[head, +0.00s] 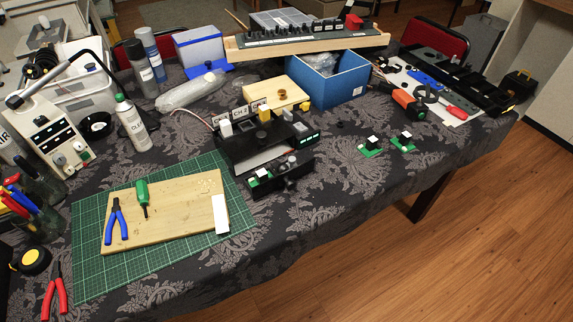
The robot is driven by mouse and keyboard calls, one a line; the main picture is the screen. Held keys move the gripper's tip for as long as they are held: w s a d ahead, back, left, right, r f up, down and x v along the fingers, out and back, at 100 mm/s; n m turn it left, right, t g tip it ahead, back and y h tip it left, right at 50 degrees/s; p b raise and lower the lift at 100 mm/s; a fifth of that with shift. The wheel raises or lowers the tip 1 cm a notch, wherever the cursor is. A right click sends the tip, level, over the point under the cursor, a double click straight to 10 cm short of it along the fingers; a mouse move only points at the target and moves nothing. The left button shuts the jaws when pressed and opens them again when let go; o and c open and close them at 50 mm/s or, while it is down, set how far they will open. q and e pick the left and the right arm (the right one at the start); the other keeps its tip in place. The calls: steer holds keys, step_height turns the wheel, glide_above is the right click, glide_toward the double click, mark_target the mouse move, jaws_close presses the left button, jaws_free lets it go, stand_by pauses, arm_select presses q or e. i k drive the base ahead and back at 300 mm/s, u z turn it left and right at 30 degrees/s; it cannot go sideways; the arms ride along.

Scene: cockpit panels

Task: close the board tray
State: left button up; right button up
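The black device (235,152) stands near the middle of the table, with white and yellow knobs on top and a green lit display on its front right. The board tray (285,183) is a black drawer in front of it, pulled out towards the table's front edge. A small green board (262,175) with a white block sits at the tray's left part. A dark knob or handle is on the tray's front. A pale flat surface shows in the gap between device and tray. Neither of my grippers is in view.
A green cutting mat (95,255) with a wooden board (180,190), pliers and a screwdriver lies left of the tray. Two small green boards (370,150) (403,145) lie to the right. A blue box (345,85) stands behind.

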mark_target(288, 178)
steer(key=k, duration=0.5)
steer(key=z, duration=1.9)
steer(key=i, duration=1.2)
steer(key=u, duration=2)
